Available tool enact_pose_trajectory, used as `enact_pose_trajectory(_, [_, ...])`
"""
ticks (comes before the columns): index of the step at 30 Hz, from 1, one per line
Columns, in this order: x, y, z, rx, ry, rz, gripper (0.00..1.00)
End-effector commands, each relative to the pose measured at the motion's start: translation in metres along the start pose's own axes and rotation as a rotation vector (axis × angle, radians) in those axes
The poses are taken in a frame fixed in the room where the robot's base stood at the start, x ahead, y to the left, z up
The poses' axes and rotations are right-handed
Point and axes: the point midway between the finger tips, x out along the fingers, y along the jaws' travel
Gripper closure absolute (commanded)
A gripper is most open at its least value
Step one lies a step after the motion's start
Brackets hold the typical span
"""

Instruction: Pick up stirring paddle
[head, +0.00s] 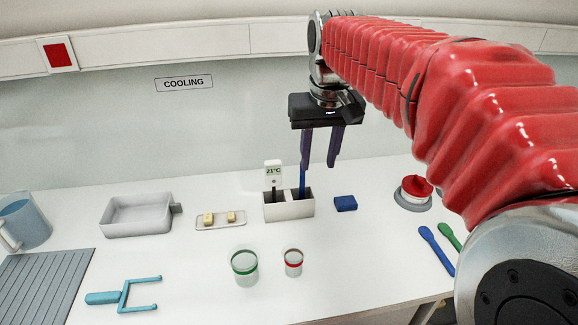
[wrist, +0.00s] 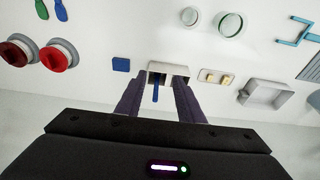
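A thin blue upright shaft (head: 303,182), seemingly the stirring paddle's handle, stands in a white two-part holder (head: 290,211). Its lower end is hidden inside the right compartment. My gripper (head: 319,166) is open and points down above the holder. In the head view its left finger overlaps the shaft's upper part. In the wrist view the shaft (wrist: 155,93) shows between the two spread fingers (wrist: 157,85), nearer the left one, with gaps on both sides. I cannot tell whether its top is level with the fingertips.
A thermometer reading 21°C (head: 273,171) stands in the holder's left compartment. A blue block (head: 346,203) and red button (head: 416,187) are to the right. A butter tray (head: 220,224) is left. Green-banded (head: 244,267) and red-banded (head: 293,263) cups stand in front.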

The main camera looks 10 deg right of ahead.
Motion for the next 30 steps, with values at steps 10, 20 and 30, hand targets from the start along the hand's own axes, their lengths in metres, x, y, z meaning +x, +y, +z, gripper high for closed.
enact_pose_trajectory(10, [0.017,0.001,-0.063,0.001,-0.090,0.000,0.66])
enact_pose_trajectory(20, [0.043,0.002,-0.111,0.001,-0.172,-0.001,0.66])
enact_pose_trajectory(30, [0.056,0.003,-0.127,0.001,-0.205,-0.001,0.66])
